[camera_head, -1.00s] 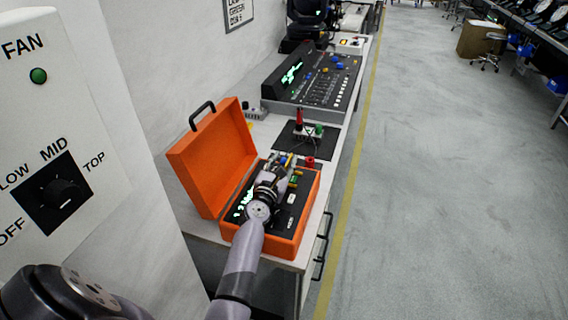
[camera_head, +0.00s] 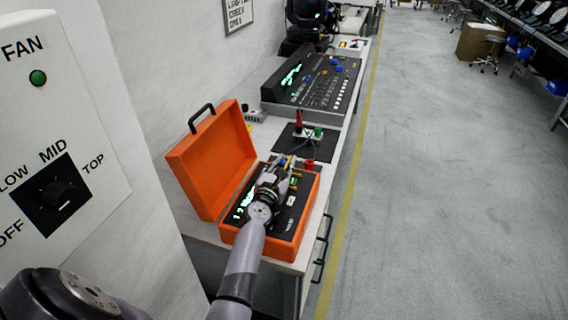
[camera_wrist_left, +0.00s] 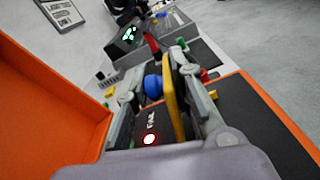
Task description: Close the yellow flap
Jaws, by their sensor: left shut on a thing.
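The yellow flap (camera_wrist_left: 171,95) stands upright, seen nearly edge-on, between the fingers of my left gripper (camera_wrist_left: 158,72) in the left wrist view. The gripper is shut on it, and the flap lies close along the right finger. A blue knob (camera_wrist_left: 153,87) shows just left of the flap. In the head view my left gripper (camera_head: 280,168) reaches down over the panel in the open orange case (camera_head: 276,243) and hides much of the flap. My right gripper is not in view.
The orange lid (camera_head: 212,165) stands open left of my gripper. Behind the case are a black mat with a small device and a mixing console (camera_head: 318,82). A fan control box (camera_head: 60,130) stands at left.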

